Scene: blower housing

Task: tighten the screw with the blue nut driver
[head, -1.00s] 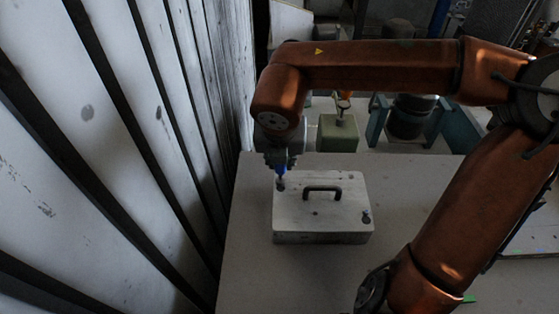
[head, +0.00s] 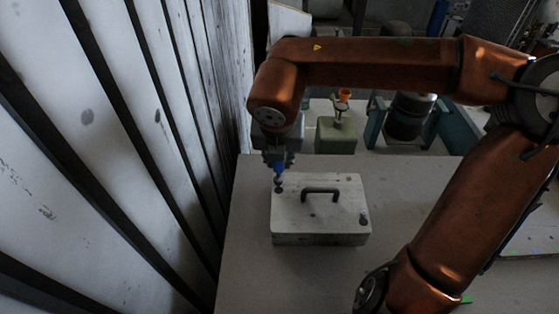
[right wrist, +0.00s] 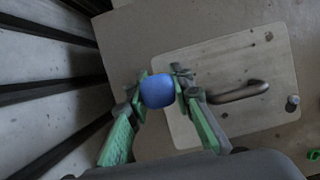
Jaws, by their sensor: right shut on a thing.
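The blue nut driver (head: 279,168) is held upright in my right gripper (head: 278,161). Its blue handle top (right wrist: 157,90) sits between the two fingers in the right wrist view. Its lower end is over the far left corner of the pale blower housing cover (head: 300,222). A screw under the driver is hidden or too small to make out, and I cannot tell whether the tip touches it. Another screw (head: 364,219) stands at the cover's near right corner and also shows in the right wrist view (right wrist: 292,103). My left gripper is not in view.
A dark handle (head: 321,191) rises from the middle of the cover. A white slatted wall (head: 120,130) stands close on the left. A green block (head: 336,136) with an orange-topped part stands behind the table. The table (head: 255,285) is clear in front of the housing.

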